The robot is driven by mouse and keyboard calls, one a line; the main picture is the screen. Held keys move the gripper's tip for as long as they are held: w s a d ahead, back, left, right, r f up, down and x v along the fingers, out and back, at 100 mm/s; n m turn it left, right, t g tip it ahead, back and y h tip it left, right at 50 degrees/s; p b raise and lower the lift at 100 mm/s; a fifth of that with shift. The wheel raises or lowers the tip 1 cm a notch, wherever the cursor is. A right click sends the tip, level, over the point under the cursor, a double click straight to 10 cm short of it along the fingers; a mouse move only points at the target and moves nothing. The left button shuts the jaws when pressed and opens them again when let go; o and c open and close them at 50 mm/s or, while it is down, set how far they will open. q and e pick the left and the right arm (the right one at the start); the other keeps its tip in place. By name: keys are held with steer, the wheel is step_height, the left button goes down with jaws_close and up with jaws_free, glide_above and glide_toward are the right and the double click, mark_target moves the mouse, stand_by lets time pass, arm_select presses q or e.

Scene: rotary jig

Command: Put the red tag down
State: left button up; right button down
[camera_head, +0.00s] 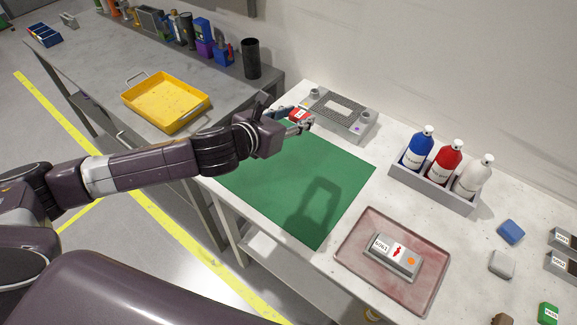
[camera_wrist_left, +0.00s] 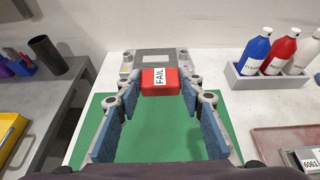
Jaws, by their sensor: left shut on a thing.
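My left gripper (camera_head: 298,121) is shut on the red tag (camera_head: 299,113) and holds it above the far part of the green mat (camera_head: 335,175). In the left wrist view the red tag (camera_wrist_left: 148,88) sits between the blue-padded fingertips, with a white FAIL label on it. The grey jig (camera_head: 362,125) stands just behind the tag at the back of the table. The gripper's shadow falls on the mat, apart from the gripper. My right gripper is in neither view.
A reddish tray (camera_head: 362,272) holds a grey labelled unit (camera_head: 393,257). A bottle rack (camera_head: 432,191) holds blue, red and white bottles. Small blocks lie at the right. A yellow tray (camera_head: 166,101) stands on the other bench. The mat looks clear.

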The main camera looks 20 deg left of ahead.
arm_select(q)
steer(key=a, duration=0.2)
glide_above(286, 171)
step_height(286, 171, down, 14)
steer(key=shift+f+b, duration=0.2)
steer(key=shift+b, duration=0.25)
step_height(286, 171, down, 5)
steer(key=shift+r+b, duration=0.15)
steer(key=shift+b, duration=0.15)
